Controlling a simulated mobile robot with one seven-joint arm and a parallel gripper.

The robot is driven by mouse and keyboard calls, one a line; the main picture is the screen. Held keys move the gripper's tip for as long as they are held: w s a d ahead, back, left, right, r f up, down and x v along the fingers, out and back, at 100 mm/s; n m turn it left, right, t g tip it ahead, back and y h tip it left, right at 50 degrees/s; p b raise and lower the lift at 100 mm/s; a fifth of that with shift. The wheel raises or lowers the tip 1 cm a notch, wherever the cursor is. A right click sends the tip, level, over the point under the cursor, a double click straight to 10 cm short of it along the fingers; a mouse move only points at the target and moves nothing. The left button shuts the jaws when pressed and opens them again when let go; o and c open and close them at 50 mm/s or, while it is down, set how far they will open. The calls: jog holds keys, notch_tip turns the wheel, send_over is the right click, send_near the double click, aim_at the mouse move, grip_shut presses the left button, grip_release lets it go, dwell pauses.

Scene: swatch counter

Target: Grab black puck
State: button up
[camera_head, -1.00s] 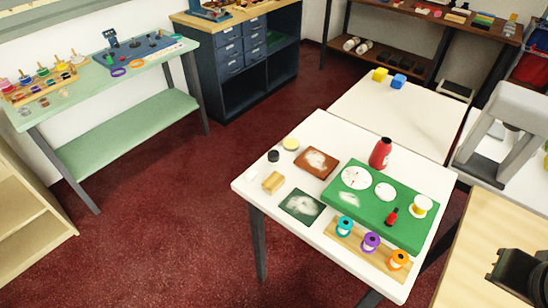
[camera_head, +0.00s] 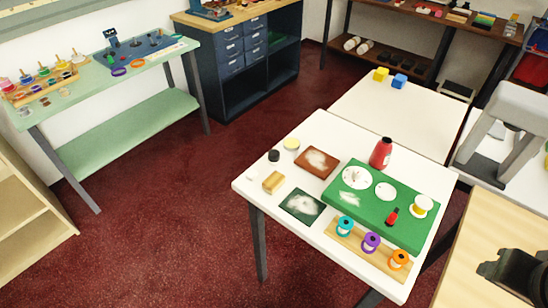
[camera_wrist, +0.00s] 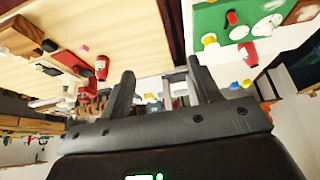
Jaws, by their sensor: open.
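The black puck (camera_head: 274,156) is a small dark disc on the white table, near its far left edge, beside a pale yellow disc (camera_head: 291,144). My gripper (camera_head: 484,269) is at the lower right of the head view, over or near a pale wooden top, far from the puck. In the wrist view my gripper (camera_wrist: 163,82) has its two fingers wide apart with nothing between them. I cannot make out the puck in the wrist view.
The white table (camera_head: 250,189) also holds a tan block (camera_head: 273,182), a brown board (camera_head: 317,162), a green board (camera_head: 382,233), a red bottle (camera_head: 381,153) and a rack with spools (camera_head: 372,242). Open red floor lies left of it.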

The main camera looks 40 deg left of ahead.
jog(key=shift+o, duration=0.5)
jog(key=shift+w+a, duration=0.1)
jog(key=w+a+r+n+y, duration=0.1)
jog(key=w+a+r, duration=0.2)
jog(key=w+a, duration=0.8)
jog(key=n+g, duration=0.2)
jog(key=n, duration=0.2)
send_over(274, 153)
jog(key=s+d, duration=0.1)
jog(key=s, duration=0.3)
notch_tip(274, 153, down, 17)
jog(key=shift+m+y, duration=0.3)
jog(key=shift+y, duration=0.1)
jog(key=x, duration=0.6)
jog(key=w+x, duration=0.1)
jog(key=x, duration=0.3)
jog(key=shift+d, duration=0.2)
jog(key=shift+t, duration=0.3)
jog(key=c, duration=1)
